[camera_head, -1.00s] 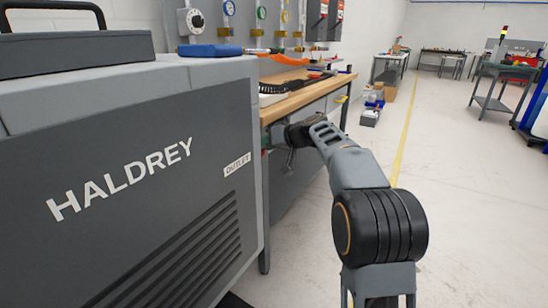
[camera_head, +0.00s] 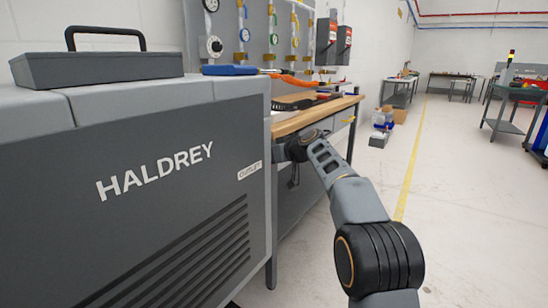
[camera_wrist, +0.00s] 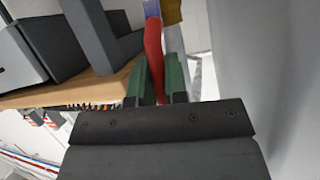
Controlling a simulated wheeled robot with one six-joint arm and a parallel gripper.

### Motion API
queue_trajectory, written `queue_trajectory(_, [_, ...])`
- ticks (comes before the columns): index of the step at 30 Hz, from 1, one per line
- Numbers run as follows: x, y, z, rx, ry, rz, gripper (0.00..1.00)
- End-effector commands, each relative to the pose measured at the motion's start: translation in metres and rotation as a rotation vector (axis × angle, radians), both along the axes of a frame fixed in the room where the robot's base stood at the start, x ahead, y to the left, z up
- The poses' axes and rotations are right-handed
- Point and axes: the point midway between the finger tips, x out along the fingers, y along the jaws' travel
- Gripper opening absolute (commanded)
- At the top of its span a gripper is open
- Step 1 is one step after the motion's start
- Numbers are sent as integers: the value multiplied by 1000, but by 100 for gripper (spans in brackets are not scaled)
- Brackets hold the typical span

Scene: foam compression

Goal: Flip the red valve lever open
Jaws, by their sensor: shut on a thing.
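The red valve lever (camera_wrist: 153,48) shows in the wrist view as a long red bar running up from between my fingers. My gripper (camera_wrist: 157,78) has its two green fingers on either side of the lever, shut on it. A brass-coloured fitting (camera_wrist: 172,11) and a blue part sit at the lever's far end. In the head view my arm reaches toward the right side of the grey HALDREY machine (camera_head: 120,220). The lever and my fingertips are hidden there behind the machine's edge.
A wooden-topped workbench (camera_head: 300,120) stands just behind the machine. In the wrist view a plain grey surface (camera_wrist: 260,60) stands close on the right. Open floor (camera_head: 470,220) lies to the right, with a yellow line. Boxes (camera_head: 383,118) sit on the floor farther back.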

Motion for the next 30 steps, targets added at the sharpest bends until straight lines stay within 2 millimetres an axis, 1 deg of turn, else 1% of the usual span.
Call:
queue_trajectory(7, [0, 0, -1, -1, 3, 2, 0])
queue_trajectory(8, [0, 0, -1, 0, 3, 2, 17])
queue_trajectory(15, [0, 0, -1, 0, 2, 1, 38])
queue_trajectory(23, [-1, -1, 1, 0, 1, 0, 38])
queue_trajectory(26, [-6, -7, 4, 0, 0, -1, 38])
queue_trajectory(30, [-22, -21, 14, 1, 0, -3, 38])
